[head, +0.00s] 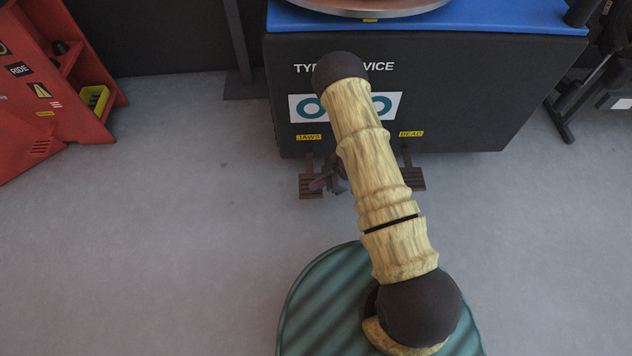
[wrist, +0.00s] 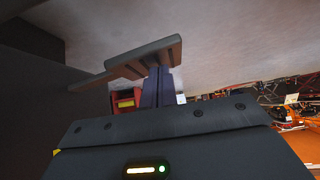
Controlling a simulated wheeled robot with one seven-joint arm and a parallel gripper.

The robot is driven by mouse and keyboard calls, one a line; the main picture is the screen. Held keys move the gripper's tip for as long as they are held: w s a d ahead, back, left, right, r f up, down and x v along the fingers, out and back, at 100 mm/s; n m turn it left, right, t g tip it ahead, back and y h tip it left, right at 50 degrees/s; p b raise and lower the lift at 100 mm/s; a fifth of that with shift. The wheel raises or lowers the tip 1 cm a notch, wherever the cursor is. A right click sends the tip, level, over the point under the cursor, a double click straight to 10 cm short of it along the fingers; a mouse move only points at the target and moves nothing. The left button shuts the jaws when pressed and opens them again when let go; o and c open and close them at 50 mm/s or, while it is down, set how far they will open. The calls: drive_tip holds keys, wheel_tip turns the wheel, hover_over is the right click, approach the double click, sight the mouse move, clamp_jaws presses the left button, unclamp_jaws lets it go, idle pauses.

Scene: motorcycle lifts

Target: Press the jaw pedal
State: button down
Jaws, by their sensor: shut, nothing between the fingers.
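The jaw pedal (head: 306,190) is a brown ribbed plate low on the front of the tire machine, under the yellow JAWS label (head: 308,137). My gripper (head: 316,185) is at this pedal's right side in the head view, partly hidden behind my arm. In the wrist view a pedal plate (wrist: 132,62) with slots lies just beyond the tips of my gripper (wrist: 160,72). The fingers are together with nothing between them. The tips overlap the plate's edge in the picture; I cannot tell whether they touch it.
The bead pedal (head: 414,180) sits to the right, under the BEAD label (head: 411,133). The dark machine body (head: 470,110) with its blue top (head: 500,20) stands behind the pedals. A red cabinet (head: 50,110) stands at the left. The grey floor (head: 200,220) is clear.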

sight(317, 190)
drive_tip(key=shift+s+r+p, duration=0.15)
drive_tip(key=shift+r+p, duration=0.95)
drive_tip(key=shift+p, duration=0.25)
drive_tip(key=shift+s+r+p, duration=0.1)
drive_tip(key=shift+r+p, duration=1)
drive_tip(key=shift+p, duration=0.2)
drive_tip(key=s+p+v, duration=0.1)
drive_tip(key=p+v, duration=0.4)
drive_tip(key=v, duration=0.4)
drive_tip(key=shift+d, duration=0.25)
drive_tip(key=shift+r, duration=0.1)
drive_tip(key=shift+w+d, duration=0.15)
